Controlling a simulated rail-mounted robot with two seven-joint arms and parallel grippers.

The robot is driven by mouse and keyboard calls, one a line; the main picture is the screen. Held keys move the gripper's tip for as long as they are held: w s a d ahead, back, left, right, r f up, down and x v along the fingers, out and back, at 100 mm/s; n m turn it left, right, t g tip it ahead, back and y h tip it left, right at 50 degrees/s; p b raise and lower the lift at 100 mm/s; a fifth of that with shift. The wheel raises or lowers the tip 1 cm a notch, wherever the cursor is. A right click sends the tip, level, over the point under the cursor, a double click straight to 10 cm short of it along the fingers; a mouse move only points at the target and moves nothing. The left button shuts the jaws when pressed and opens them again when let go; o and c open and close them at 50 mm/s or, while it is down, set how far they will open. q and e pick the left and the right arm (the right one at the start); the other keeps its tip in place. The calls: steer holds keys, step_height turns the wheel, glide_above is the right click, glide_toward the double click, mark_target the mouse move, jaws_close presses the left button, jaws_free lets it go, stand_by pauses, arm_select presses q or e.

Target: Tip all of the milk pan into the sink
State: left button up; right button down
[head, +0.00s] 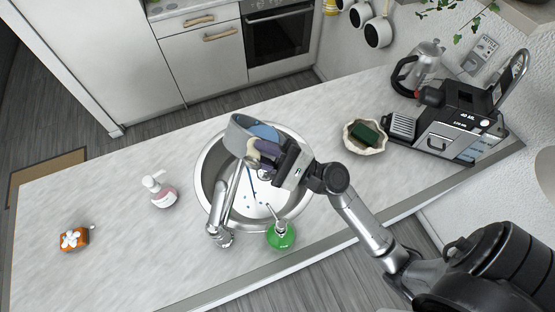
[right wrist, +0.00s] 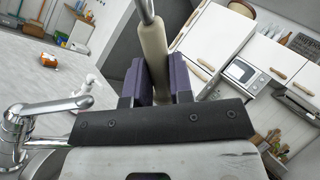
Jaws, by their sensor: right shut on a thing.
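The milk pan (head: 238,135) is a grey metal pan, tilted over the far part of the round steel sink (head: 203,192). A blue patch shows at the pan, and small blue bits lie in the sink basin; I cannot tell what they are. My right gripper (head: 265,153) is shut on the pan's pale handle, above the sink. In the right wrist view the beige handle (right wrist: 154,48) stands between the purple finger pads, with a metal rod beyond it. The pan's inside is mostly hidden. My left gripper is not in view.
A chrome faucet (head: 222,215) reaches over the sink's left part. A green soap bottle (head: 281,237) stands at its near rim.

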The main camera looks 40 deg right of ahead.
steer(key=shift+d+r+m, duration=0.15)
steer(key=shift+d+m, duration=0.1)
steer(key=shift+m, duration=0.15)
steer(key=shift+w+d+m+t, duration=0.1)
steer(key=shift+d+m+t, duration=0.3)
steer(key=shift+t, duration=0.1)
steer(key=shift+w+d+r+m+t+h, duration=0.1)
steer(key=shift+w+d+m+t+h, duration=0.05)
steer(key=shift+d+m+t+h, duration=0.55)
stand_by(0.3)
steer(key=shift+d+m, duration=0.3)
steer(key=shift+m, duration=0.4)
steer(key=shift+w+d+m+t+h, duration=0.15)
steer(key=shift+d+m+t+h, duration=0.3)
steer(key=shift+m, duration=0.25)
steer(key=shift+w+d+m+t+h, duration=0.15)
steer(key=shift+d+m+t+h, duration=0.3)
steer(key=shift+d+m, duration=0.3)
steer(key=shift+d+m+t+h, duration=0.4)
steer(key=shift+m+h, duration=0.1)
steer(key=shift+m, duration=0.25)
